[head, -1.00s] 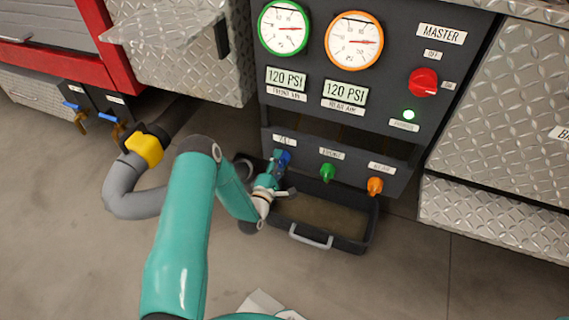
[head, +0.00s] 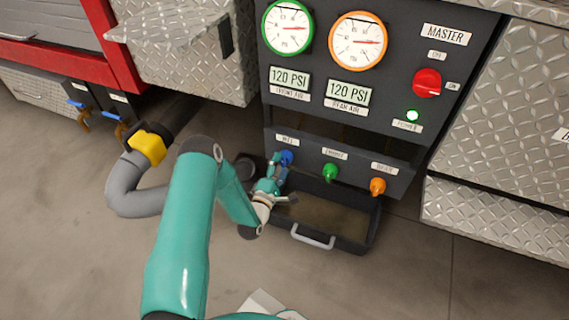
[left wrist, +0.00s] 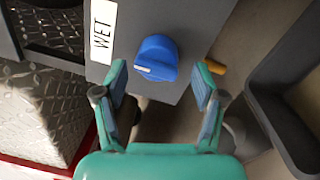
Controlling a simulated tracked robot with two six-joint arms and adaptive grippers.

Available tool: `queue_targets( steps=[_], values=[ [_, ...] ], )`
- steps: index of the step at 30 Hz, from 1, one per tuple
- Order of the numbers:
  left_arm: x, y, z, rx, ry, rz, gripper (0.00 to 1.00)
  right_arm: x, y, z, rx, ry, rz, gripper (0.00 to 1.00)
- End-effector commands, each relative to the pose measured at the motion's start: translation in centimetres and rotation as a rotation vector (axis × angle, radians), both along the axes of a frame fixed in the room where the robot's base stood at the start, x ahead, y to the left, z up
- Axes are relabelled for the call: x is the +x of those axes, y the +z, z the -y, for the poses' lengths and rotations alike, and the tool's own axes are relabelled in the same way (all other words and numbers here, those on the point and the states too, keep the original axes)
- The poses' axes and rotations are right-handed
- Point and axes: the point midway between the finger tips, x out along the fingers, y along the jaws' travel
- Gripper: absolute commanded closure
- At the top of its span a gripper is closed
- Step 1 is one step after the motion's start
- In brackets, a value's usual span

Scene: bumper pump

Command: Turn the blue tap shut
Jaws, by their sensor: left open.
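The blue tap (head: 287,157) is at the left of the lower panel, under a label reading WET. In the left wrist view the blue tap (left wrist: 157,57) is a round knob with a raised grip and a white mark on one end. My left gripper (head: 279,172) is just in front of and below it. In the left wrist view the left gripper (left wrist: 159,82) is open, with one finger on each side of the tap's near side. The fingers look apart from the tap. My right gripper is not in view.
A green tap (head: 330,172) and an orange tap (head: 377,186) sit to the right on the panel. A black tray (head: 368,232) with a grey handle lies below them. A red master switch (head: 427,82) and a lit green lamp (head: 413,115) are above.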

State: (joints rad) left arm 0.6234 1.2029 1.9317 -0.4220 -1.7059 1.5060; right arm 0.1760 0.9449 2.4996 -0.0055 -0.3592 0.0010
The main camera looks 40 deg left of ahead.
Motion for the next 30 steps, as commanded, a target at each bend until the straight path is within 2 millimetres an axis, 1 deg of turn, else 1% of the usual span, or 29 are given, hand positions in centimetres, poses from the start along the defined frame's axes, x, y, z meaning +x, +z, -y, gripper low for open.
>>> queue_targets(
  steps=[9, 12, 15, 20, 30],
  values=[
    [-6.0, -0.7, 1.4, -0.006, 0.001, -0.008, 0.30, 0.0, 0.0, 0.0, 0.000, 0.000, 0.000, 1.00],
    [-7.7, -0.8, 1.9, -0.006, 0.002, -0.007, 0.30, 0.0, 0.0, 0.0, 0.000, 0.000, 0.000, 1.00],
    [-8.8, -0.8, 2.2, -0.003, 0.000, -0.006, 0.30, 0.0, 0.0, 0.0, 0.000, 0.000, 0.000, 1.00],
    [-9.8, -0.9, 2.5, -0.004, 0.000, -0.003, 0.30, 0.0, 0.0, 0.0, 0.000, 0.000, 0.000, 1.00],
    [-9.8, -0.8, 2.5, -0.003, -0.001, -0.002, 0.30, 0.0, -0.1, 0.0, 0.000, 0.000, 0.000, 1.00]
  ],
)
